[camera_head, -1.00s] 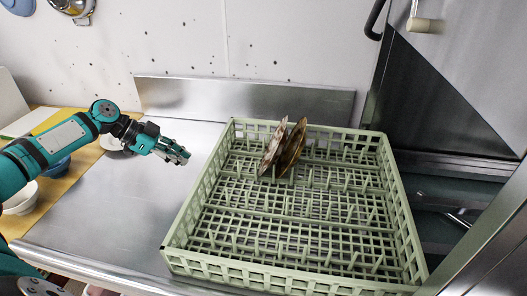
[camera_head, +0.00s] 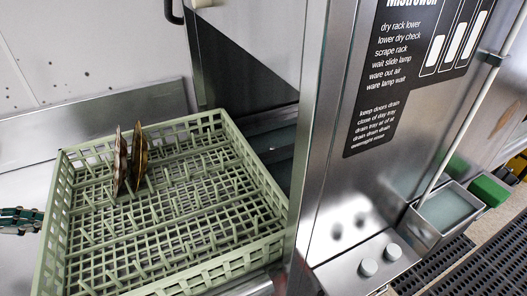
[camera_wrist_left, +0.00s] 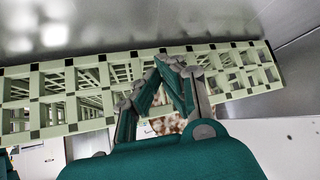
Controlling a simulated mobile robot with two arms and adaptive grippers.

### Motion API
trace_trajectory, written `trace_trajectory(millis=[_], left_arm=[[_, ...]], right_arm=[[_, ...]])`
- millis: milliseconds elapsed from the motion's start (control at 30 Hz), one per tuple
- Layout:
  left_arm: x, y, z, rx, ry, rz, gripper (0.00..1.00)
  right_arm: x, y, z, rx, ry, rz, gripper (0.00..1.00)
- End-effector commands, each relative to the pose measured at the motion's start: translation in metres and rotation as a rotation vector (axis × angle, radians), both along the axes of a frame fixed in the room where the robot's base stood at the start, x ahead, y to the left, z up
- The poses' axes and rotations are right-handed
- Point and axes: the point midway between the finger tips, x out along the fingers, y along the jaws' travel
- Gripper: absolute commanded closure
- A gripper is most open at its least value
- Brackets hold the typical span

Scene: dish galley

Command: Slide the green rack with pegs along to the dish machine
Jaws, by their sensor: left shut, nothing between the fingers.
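The green rack with pegs (camera_head: 215,258) sits on the steel counter in the head view, with two brown plates (camera_head: 130,160) standing among its pegs near the back left. My left gripper (camera_head: 38,219) is at the left edge of the head view, beside the rack's left wall. In the left wrist view my left gripper (camera_wrist_left: 172,65) is shut and empty, its tips in front of the rack's lattice wall (camera_wrist_left: 90,90). I cannot tell if the tips touch the wall. The dish machine (camera_head: 335,190) stands right of the rack, its opening partly hidden by its front post. My right gripper is not seen.
A steel backsplash (camera_head: 90,118) runs behind the rack. The machine's printed panel (camera_head: 405,80) faces front. At the right are a steel basin (camera_head: 440,212), a green block (camera_head: 490,190) and dark floor mats (camera_head: 465,275). Bare counter (camera_head: 25,262) lies left of the rack.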

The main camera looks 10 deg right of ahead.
Motion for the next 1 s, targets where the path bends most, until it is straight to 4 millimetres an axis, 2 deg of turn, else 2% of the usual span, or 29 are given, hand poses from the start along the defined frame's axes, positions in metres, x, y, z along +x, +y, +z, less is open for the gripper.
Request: trace_trajectory(millis=[1000], left_arm=[[0.023, -0.081, 0.003, -0.004, -0.001, -0.004, 1.00]], right_arm=[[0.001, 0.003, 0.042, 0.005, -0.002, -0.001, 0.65]])
